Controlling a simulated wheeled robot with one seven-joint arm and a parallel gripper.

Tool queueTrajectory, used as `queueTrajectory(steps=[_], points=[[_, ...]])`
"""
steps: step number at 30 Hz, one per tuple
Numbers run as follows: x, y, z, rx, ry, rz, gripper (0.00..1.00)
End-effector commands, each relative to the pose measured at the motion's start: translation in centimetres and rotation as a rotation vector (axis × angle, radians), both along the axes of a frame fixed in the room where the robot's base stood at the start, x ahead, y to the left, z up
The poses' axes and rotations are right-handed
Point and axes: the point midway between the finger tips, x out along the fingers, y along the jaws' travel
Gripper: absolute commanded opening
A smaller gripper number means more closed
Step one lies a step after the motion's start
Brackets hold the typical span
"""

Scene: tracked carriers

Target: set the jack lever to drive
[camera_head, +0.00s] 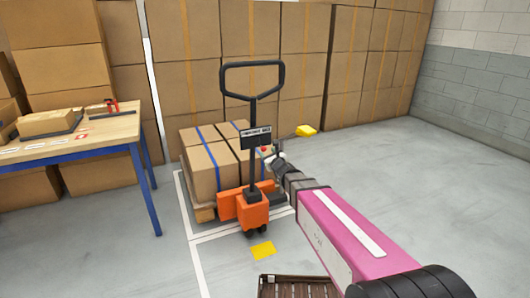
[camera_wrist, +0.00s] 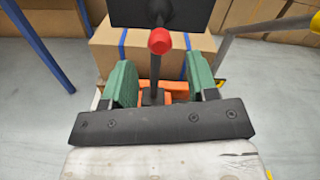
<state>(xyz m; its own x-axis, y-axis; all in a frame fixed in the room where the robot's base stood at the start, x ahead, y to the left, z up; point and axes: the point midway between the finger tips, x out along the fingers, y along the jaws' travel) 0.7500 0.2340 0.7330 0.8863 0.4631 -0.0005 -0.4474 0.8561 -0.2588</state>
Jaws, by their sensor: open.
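The pallet jack has an orange body (camera_head: 243,208) and a black loop handle (camera_head: 252,65) standing upright, with a black label plate (camera_head: 257,137) partway up. The jack lever has a red knob (camera_wrist: 160,41) on a dark stem. The knob also shows small in the head view (camera_head: 264,149), just below the plate. My gripper (camera_wrist: 161,78) is open, its two green-padded fingers apart. In the wrist view the knob appears between and just beyond the fingertips, with nothing gripped. Whether a finger touches the lever cannot be told. In the head view my gripper (camera_head: 274,158) is beside the jack's column.
Strapped cartons (camera_head: 207,168) sit on a wooden pallet (camera_head: 203,212) behind the jack. A blue-legged table (camera_head: 100,140) stands at left. Stacked cartons line the back. A slatted brown crate (camera_head: 300,279) is at the bottom. The floor at right is clear.

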Motion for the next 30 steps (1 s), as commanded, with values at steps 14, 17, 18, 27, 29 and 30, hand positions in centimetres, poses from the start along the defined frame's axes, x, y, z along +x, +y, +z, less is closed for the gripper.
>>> queueTrajectory(steps=[14,17,18,27,29,30], points=[[-4.5,-2.4,0.0,0.000,-0.001,0.000,0.53],[-4.5,-2.4,0.0,0.000,-0.001,0.000,0.53],[-4.5,-2.4,0.0,0.000,-0.001,0.000,0.53],[-5.7,-2.4,0.0,-0.165,-0.084,0.077,0.53],[-6.3,-2.4,-0.2,-0.249,-0.124,0.118,0.53],[-6.8,-2.4,-0.4,-0.309,-0.151,0.149,0.53]])
